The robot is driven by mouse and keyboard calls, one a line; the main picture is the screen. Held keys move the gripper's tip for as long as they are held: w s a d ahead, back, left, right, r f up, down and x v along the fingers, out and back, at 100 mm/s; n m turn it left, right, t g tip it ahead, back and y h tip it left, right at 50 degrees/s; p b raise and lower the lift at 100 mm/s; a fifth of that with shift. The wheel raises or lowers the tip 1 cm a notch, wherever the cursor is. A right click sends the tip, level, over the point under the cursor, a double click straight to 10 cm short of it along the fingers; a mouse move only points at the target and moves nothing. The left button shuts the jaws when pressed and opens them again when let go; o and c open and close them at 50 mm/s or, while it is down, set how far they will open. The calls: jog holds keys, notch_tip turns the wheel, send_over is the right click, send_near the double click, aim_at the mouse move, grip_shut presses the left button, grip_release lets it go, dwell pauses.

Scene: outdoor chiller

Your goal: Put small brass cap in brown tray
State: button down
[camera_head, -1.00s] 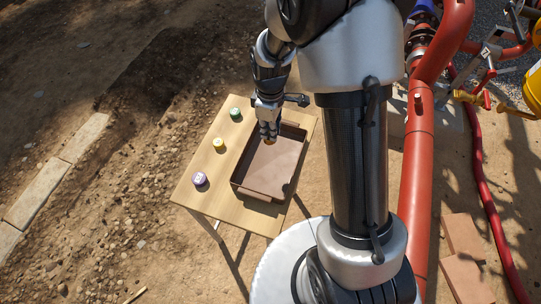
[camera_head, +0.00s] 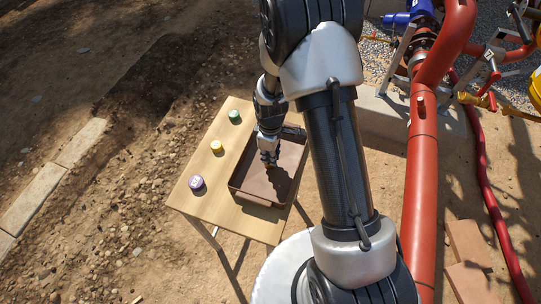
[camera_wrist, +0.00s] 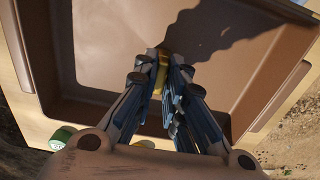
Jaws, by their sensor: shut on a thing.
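My gripper (camera_head: 269,163) is over the inside of the brown tray (camera_head: 262,198), above its floor. The gripper is shut on the small brass cap (camera_wrist: 161,74), which shows as a yellowish piece between the fingertips in the wrist view. In the head view the cap is mostly hidden by the fingers. The brown tray also fills most of the wrist view (camera_wrist: 125,40), with its floor and walls around the fingers. The tray floor that shows is empty. How far the cap is above the floor I cannot tell exactly.
The tray stands on a wooden table (camera_head: 207,180). A red pipe (camera_head: 420,170) runs at the right, beyond my arm.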

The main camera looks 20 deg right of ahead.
jog(key=shift+f, duration=0.1)
jog(key=c, duration=1.7)
grip_release()
jog(key=shift+o, duration=0.2)
